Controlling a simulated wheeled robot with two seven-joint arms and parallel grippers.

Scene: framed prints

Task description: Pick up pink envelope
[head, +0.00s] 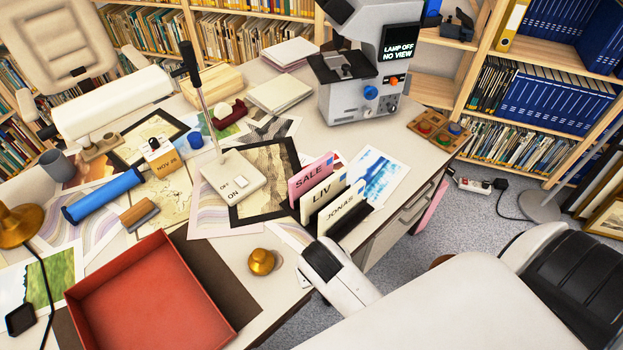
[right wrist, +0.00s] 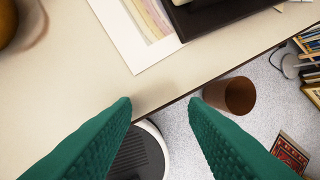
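The pink envelope (head: 311,177), marked SALE, stands upright in the rear slot of a black letter holder (head: 352,228) near the desk's right edge. White envelopes marked LIV (head: 328,202) and JONAS (head: 345,207) stand in front of it. My right wrist is just in front of the holder in the head view; its fingers are hidden there. In the right wrist view my right gripper (right wrist: 160,105) has its green fingers wide apart with nothing between them, over the desk's edge. A dark part at the top there looks like the holder's base. My left gripper is not in view.
A red tray (head: 150,300) and a brass knob (head: 262,262) lie left of my right wrist. A switch box with a lever (head: 233,178) and a microscope (head: 365,80) stand behind. A brown bin (right wrist: 232,95) is on the floor beyond the desk edge.

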